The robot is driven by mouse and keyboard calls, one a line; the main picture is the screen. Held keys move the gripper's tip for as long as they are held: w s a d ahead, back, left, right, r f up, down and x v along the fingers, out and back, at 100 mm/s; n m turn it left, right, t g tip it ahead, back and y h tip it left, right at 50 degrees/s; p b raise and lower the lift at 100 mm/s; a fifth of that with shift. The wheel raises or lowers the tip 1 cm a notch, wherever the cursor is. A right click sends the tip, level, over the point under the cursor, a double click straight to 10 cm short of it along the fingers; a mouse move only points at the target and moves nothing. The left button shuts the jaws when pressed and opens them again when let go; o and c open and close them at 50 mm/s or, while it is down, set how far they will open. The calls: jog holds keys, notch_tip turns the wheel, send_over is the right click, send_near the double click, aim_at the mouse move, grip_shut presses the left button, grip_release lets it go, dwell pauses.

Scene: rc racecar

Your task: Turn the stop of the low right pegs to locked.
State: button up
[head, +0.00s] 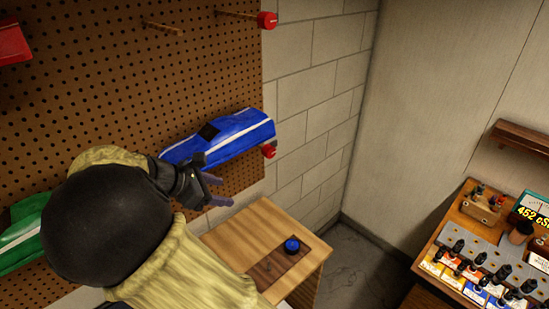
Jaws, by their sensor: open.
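The brown pegboard (110,85) fills the left of the head view. A blue car body with a white stripe (235,138) hangs low on its right side. A red stop (268,151) shows at the car body's lower right end; whether it is turned to locked is too small to tell. The low right pegs are hidden by the car body and my arm. My gripper (218,190) is open and empty, just below and left of the red stop, apart from it. My arm covers part of the board.
Upper pegs (163,27) stick out bare, one with a red stop (267,20). A green car body (25,232) is at left, a red one (12,42) above. A wooden table (225,240) with a blue knob (292,246) stands below; a switch panel (490,250) is at right.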

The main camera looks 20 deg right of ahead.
jog(key=s+d+f+m+y+b, duration=0.2)
jog(key=s+f+m+y+b, duration=0.1)
jog(key=s+f+m+y, duration=0.2)
jog(key=s+d+f+m+y+b, duration=0.2)
jog(key=s+f+m+y+b, duration=0.1)
jog(key=s+f+m, duration=0.6)
jog(key=s+m+y, duration=0.1)
jog(key=s+m, duration=0.1)
jog(key=m, duration=0.2)
jog(key=shift+f+t+y, duration=0.3)
jog(key=shift+f+y, duration=0.05)
jog(key=shift+y, duration=0.05)
jog(key=shift+s+a, duration=0.1)
jog(key=shift+s, duration=0.05)
